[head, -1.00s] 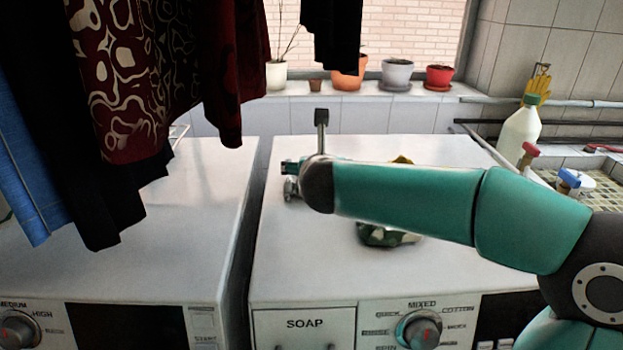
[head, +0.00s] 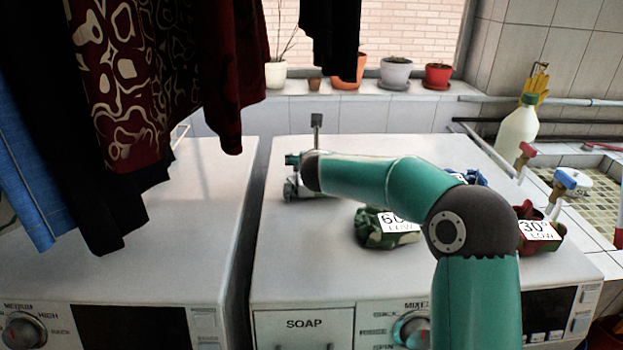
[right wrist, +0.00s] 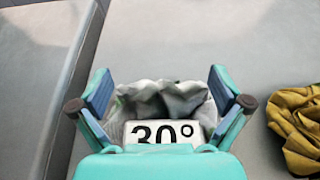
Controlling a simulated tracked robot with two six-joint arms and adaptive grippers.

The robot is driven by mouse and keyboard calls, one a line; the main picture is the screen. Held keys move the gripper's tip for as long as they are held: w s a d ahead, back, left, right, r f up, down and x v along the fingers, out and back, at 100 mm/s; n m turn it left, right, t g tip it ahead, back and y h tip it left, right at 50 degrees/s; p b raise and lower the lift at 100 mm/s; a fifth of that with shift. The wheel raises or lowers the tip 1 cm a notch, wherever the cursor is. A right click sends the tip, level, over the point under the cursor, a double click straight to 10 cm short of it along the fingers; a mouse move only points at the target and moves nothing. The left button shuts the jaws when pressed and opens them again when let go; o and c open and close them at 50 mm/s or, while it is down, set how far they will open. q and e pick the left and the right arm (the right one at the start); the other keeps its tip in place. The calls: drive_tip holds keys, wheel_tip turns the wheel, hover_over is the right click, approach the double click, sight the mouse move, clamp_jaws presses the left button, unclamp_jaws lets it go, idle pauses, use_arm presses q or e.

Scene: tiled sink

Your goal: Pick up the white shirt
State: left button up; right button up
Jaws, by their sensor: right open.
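The white shirt (right wrist: 160,97) shows in the right wrist view as a crumpled grey-white cloth with a tag reading 30°. It lies on the light machine top, between the spread fingers of my right gripper (right wrist: 158,85). The gripper is open; I cannot tell whether the fingers touch the cloth. My gripper body hides the near part of the shirt and tag. In the head view, my right gripper (head: 297,188) is at the back left of the right washing machine, and I cannot make out the shirt there. My left gripper is not in view.
A mustard cloth (right wrist: 298,130) lies right of the shirt. A green camouflage cloth (head: 378,232), a blue cloth (head: 477,177) and a red cloth (head: 548,240) lie on the right machine (head: 300,260). Dark clothes (head: 165,80) hang at left. A bottle (head: 518,130) stands by the sink.

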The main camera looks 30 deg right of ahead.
drive_tip(key=shift+w+d+f, duration=0.1)
drive_tip(key=shift+w, duration=0.05)
drive_tip(key=c, duration=1.5)
drive_tip(key=shift+c, duration=0.2)
